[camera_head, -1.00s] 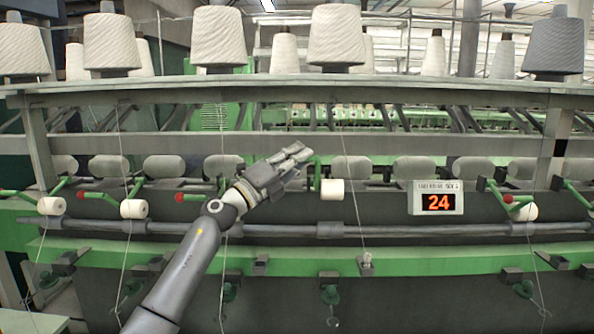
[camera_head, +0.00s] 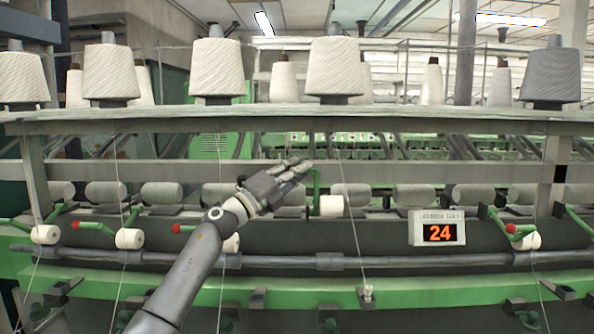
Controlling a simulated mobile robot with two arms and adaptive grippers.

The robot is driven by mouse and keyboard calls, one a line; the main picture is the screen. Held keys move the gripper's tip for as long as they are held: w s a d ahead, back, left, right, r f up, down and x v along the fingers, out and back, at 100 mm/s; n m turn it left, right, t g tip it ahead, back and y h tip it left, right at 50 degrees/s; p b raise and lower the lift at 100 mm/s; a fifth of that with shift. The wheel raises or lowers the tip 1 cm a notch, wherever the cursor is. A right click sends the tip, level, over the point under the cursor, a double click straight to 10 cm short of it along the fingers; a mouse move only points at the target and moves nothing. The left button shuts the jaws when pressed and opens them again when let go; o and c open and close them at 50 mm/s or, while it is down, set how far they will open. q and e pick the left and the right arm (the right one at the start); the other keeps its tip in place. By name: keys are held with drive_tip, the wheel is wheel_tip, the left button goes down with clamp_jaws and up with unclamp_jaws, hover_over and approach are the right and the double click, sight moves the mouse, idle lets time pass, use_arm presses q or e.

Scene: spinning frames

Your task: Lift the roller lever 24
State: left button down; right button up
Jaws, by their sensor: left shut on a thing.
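The roller lever, a green bent arm (camera_head: 315,187), carries a white bobbin (camera_head: 331,206) and stands left of the display reading 24 (camera_head: 440,232). Its bobbin sits higher than the other white bobbins along the row. My left gripper (camera_head: 298,170) reaches in from lower left and is shut at the lever's upper left end. The fingers hide that end and its knob. My right gripper is out of view.
Other green levers with red knobs (camera_head: 177,228) and white bobbins (camera_head: 130,238) line the machine. A grey shaft (camera_head: 390,260) and green rail (camera_head: 420,291) run below. Yarn cones (camera_head: 335,68) stand on the shelf above. Thin threads hang down in front.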

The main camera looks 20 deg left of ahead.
use_arm(q)
drive_tip(key=shift+f, duration=0.1)
drive_tip(key=c, duration=1.5)
unclamp_jaws()
drive_tip(key=shift+w, duration=0.1)
drive_tip(key=shift+o, duration=0.2)
drive_tip(key=v, duration=1.2)
drive_tip(key=shift+a, duration=0.1)
